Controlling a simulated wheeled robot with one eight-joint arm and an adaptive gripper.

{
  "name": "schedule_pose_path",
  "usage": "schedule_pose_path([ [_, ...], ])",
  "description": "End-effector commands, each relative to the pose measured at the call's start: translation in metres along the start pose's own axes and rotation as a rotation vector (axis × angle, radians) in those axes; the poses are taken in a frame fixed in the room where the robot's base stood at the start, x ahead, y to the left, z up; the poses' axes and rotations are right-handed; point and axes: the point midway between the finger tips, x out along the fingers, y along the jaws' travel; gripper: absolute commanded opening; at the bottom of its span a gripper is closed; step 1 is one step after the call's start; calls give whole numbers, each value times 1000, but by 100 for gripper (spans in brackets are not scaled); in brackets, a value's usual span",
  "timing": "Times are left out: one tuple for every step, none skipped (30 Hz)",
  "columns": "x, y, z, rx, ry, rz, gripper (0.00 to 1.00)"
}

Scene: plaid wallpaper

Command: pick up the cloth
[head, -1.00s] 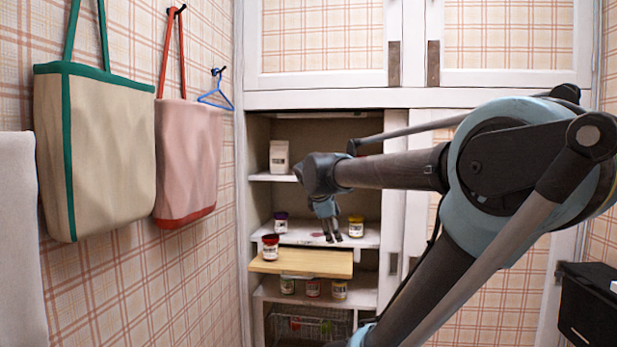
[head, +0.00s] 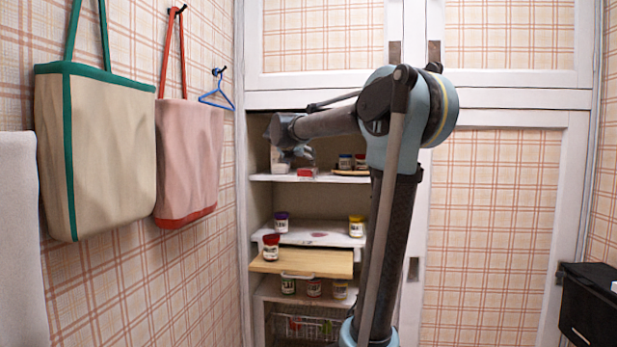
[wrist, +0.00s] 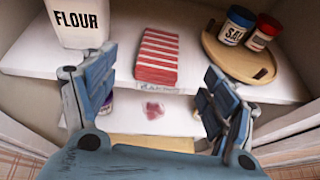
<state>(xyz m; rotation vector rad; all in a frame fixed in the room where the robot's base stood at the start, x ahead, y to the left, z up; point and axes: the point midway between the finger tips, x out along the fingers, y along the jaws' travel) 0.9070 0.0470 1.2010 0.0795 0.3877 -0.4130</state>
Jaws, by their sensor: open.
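A folded red-and-white striped cloth (wrist: 157,57) lies on the upper shelf in the wrist view. It shows as a small red patch in the head view (head: 306,172). My gripper (wrist: 156,78) is open and empty, with its fingers apart in front of the shelf. In the picture the cloth sits between the two fingers, and neither finger visibly touches it. In the head view my gripper (head: 302,153) is at the upper shelf's height, close above the cloth and partly hidden by my wrist.
A white flour container (wrist: 83,22) stands left of the cloth. A round wooden tray (wrist: 224,62) with a salt jar (wrist: 236,25) and a red-lidded jar (wrist: 263,33) stands right. The lower shelf (head: 318,232) holds jars, above a pulled-out wooden board (head: 325,263).

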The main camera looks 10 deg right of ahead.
Motion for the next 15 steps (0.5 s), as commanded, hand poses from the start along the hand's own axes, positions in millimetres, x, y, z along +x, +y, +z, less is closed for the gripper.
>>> schedule_pose_path([
  [10,0,0,2,1,-2,78],
  [15,0,0,2,0,-2,78],
  [22,-1,0,2,0,-2,78],
  [28,-1,0,2,0,-3,78],
  [33,-1,0,2,0,-3,78],
  [40,-1,0,3,0,-2,78],
  [45,-1,0,3,0,-2,78],
  [49,-1,0,3,0,-2,78],
  [55,-1,0,3,1,-2,78],
  [58,-1,0,2,1,-1,78],
  [61,-1,0,2,1,-1,78],
  [65,-1,0,2,1,-2,78],
  [67,-1,0,2,1,-2,78],
  [69,-1,0,3,1,-1,78],
  [71,-1,0,3,0,-1,78],
])
